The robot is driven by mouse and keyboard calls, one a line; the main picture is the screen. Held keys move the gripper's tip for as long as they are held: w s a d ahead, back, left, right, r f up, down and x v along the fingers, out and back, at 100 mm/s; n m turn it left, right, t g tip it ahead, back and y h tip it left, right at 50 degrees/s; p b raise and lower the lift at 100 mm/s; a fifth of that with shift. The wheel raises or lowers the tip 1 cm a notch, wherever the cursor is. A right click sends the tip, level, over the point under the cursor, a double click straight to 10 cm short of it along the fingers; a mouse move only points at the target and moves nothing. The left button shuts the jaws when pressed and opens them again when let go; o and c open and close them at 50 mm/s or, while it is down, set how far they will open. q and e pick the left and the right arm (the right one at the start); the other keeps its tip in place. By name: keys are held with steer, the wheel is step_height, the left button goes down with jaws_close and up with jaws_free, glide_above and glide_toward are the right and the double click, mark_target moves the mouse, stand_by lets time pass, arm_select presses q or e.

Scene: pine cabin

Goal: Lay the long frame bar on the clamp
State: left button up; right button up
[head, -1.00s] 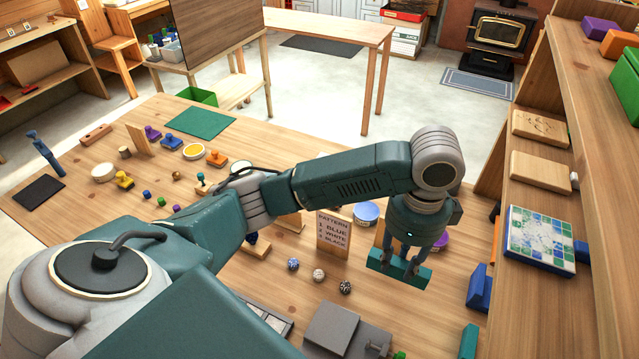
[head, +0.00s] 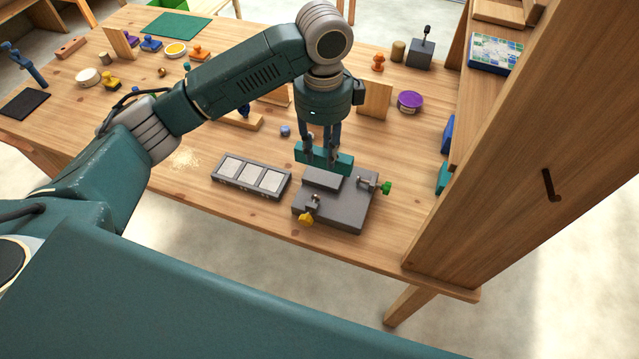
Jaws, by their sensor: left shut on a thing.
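The long frame bar (head: 342,163) is teal. My left gripper (head: 320,154) points down and is shut on it near its middle. The clamp (head: 352,211) is a grey block with a raised plate, a yellow knob at its front left and a green knob at its right. The bar shows just behind the clamp's raised plate, roughly level; whether it touches the clamp I cannot tell. The plate hides part of the bar's lower edge. My right gripper is not in view.
A grey tray (head: 232,188) with three pale tiles lies left of the clamp. A wooden shelf (head: 535,170) rises close on the right, with another teal piece (head: 442,179) beside it. A purple tin (head: 410,101) stands behind. The table's front edge is near the clamp.

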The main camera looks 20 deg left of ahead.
mark_target(321, 164)
arm_select(q)
steer(key=f, duration=0.4)
steer(key=shift+s+a+f+p, duration=0.1)
steer(key=shift+s+f+p, duration=0.15)
steer(key=shift+p, duration=0.15)
step_height(321, 164, down, 8)
steer(key=shift+r+p, duration=0.25)
steer(key=shift+p, duration=0.35)
steer(key=shift+w+f, duration=0.1)
steer(key=shift+f, duration=0.05)
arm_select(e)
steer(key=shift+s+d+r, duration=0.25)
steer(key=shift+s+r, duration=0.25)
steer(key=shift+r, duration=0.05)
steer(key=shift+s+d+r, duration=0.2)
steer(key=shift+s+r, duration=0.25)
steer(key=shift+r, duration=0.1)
arm_select(q)
steer(key=shift+f, duration=0.15)
steer(key=o, duration=1.1)
steer(key=shift+o, duration=0.4)
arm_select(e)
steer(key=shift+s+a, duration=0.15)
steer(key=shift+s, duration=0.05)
